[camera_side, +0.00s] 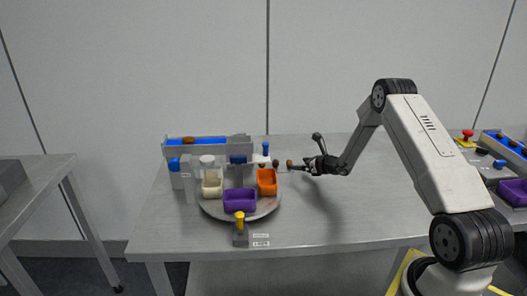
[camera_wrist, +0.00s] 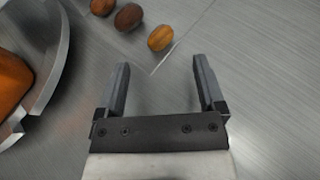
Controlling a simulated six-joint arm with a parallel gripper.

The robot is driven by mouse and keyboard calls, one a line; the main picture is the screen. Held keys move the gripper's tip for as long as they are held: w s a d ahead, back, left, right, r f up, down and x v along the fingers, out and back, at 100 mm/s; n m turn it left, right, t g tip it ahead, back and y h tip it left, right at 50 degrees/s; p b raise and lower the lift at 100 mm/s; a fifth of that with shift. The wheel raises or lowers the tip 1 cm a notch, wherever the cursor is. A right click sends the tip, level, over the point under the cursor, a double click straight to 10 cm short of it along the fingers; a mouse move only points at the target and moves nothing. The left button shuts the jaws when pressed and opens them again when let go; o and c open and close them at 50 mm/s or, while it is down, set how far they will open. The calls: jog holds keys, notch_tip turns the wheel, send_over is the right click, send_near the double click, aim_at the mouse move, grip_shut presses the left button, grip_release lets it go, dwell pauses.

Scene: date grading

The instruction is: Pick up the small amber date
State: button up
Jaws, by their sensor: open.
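The small amber date (camera_wrist: 160,38) lies at the corner of a pale outlined area on the metal table, in the wrist view. It is the lightest of three dates in a row there and sits just beyond my fingertips, roughly centred between them. My gripper (camera_wrist: 160,64) is open and empty, with bare table between its fingers. In the side view my gripper (camera_side: 304,168) is low over the table, right of the dates; which of the small shapes there is the amber one is hard to tell.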

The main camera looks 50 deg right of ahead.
aim_at(289, 164)
jog(key=shift+x, duration=2.45)
jog(key=shift+r, duration=0.1)
jog(key=c, duration=1)
